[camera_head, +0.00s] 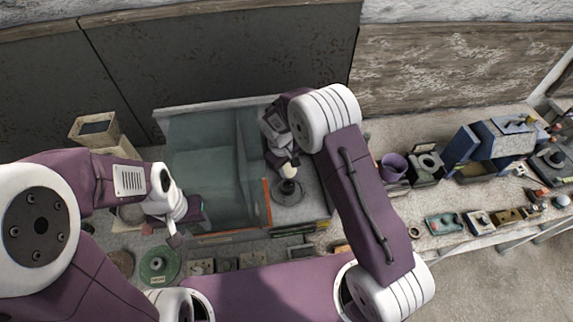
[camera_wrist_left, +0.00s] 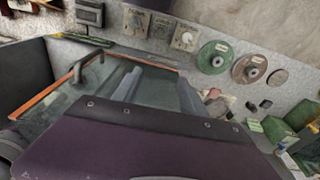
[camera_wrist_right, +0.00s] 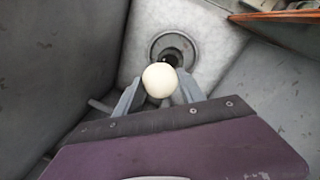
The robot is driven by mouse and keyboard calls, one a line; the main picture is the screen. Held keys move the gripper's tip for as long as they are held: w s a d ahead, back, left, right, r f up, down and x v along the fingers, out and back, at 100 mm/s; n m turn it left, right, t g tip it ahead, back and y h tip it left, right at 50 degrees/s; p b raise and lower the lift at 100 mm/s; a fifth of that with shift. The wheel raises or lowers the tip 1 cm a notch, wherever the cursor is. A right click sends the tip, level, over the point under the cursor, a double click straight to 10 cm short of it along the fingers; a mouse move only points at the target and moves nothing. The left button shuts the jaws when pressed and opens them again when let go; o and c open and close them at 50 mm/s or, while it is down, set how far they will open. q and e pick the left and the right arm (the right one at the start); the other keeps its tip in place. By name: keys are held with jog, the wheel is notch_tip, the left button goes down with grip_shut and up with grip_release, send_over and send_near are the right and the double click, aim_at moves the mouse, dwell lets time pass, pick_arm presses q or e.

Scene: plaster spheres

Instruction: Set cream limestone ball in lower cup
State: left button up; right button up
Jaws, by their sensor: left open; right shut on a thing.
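The cream limestone ball (camera_head: 288,171) is a small pale sphere between the fingertips of my right gripper (camera_head: 283,163). It shows clearly in the right wrist view (camera_wrist_right: 160,80), where my right gripper (camera_wrist_right: 158,92) is shut on it. A dark round cup (camera_head: 289,189) on a round base stands just below the ball in the head view. In the right wrist view the cup (camera_wrist_right: 173,48) lies just beyond the ball, its opening partly visible. The ball looks apart from the cup, though the height gap is hard to tell. My left gripper (camera_head: 171,232) is open and empty.
A large glass-sided case (camera_head: 200,165) with an orange edge (camera_head: 267,200) fills the middle, left of the cup. A grey wall stands close beside my right gripper. A green disc (camera_head: 158,265) and small blocks lie in front. A purple cup (camera_head: 393,167) stands right.

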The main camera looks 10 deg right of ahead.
aim_at(287, 175)
jog(key=shift+s+r, duration=0.1)
jog(key=shift+s, duration=0.15)
jog(key=shift+a, duration=0.1)
jog(key=f, duration=0.1)
jog(key=w+f+b, duration=0.1)
jog(key=f+b, duration=0.1)
jog(key=shift+w+a, duration=0.2)
jog(key=shift+a, duration=0.1)
jog(key=shift+s+d+f+b, duration=0.1)
jog(key=shift+f+b, duration=0.35)
jog(key=shift+f, duration=0.1)
jog(key=shift+s+d+f+b, duration=0.1)
jog(key=shift+f+b, duration=0.35)
jog(key=shift+f, duration=0.05)
jog(key=shift+s+f+b, duration=0.2)
jog(key=shift+f+b, duration=0.15)
jog(key=shift+f, duration=0.1)
jog(key=shift+w+a, duration=0.1)
jog(key=shift+w, duration=0.1)
pick_arm(q)
jog(key=f, duration=0.4)
jog(key=shift+w+a+f, duration=0.3)
jog(key=shift+s, duration=0.15)
pick_arm(e)
jog(key=shift+s, duration=0.15)
